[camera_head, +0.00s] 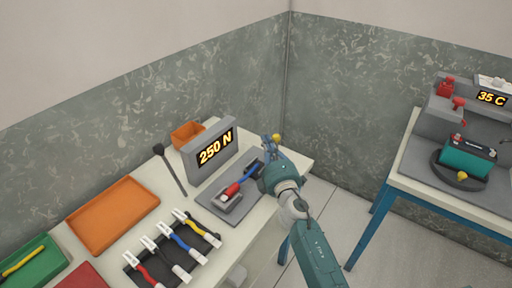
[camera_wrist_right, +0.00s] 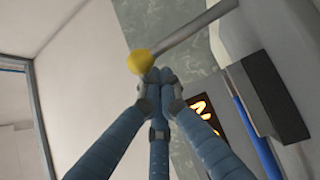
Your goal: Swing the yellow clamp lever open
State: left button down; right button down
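The clamp lever has a yellow ball knob (camera_head: 277,139) beside the far end of the grey test fixture (camera_head: 238,207) on the left bench. In the right wrist view, the yellow knob (camera_wrist_right: 140,62) sits on the end of a grey rod (camera_wrist_right: 190,35). My right gripper (camera_head: 271,148) is at the knob in the head view. In the wrist view its fingertips (camera_wrist_right: 158,78) are drawn together right by the knob, with nothing visible between them. I cannot tell whether they touch it. A blue cable with a red end (camera_head: 232,190) lies in the fixture. My left gripper is not in view.
A "250 N" display (camera_head: 215,150) stands behind the fixture. An orange tray (camera_head: 112,213), a green tray (camera_head: 35,268) and a rack of cables (camera_head: 172,248) occupy the bench. Another table (camera_head: 400,189) at right holds a teal battery (camera_head: 467,158). Open floor (camera_head: 330,215) lies between.

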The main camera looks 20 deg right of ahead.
aim_at(277, 142)
jog(key=shift+s+d+b, duration=0.55)
jog(key=shift+s+b, duration=0.15)
jog(key=shift+b, duration=0.4)
jog(key=shift+s+d, duration=0.9)
jog(key=shift+s, duration=0.3)
jog(key=shift+s+d+f+b, duration=0.25)
jog(key=shift+s+d, duration=0.15)
jog(key=shift+s, duration=0.1)
jog(key=shift+s+d+f+b, duration=0.15)
jog(key=shift+s+d+f, duration=0.05)
jog(key=shift+s+d, duration=0.25)
jog(key=shift+s, duration=0.1)
jog(key=shift+s+f, duration=0.1)
jog(key=shift+s, duration=0.1)
jog(key=s, duration=1.1)
jog(key=shift+s+a+f, duration=0.3)
jog(key=shift+a, duration=0.05)
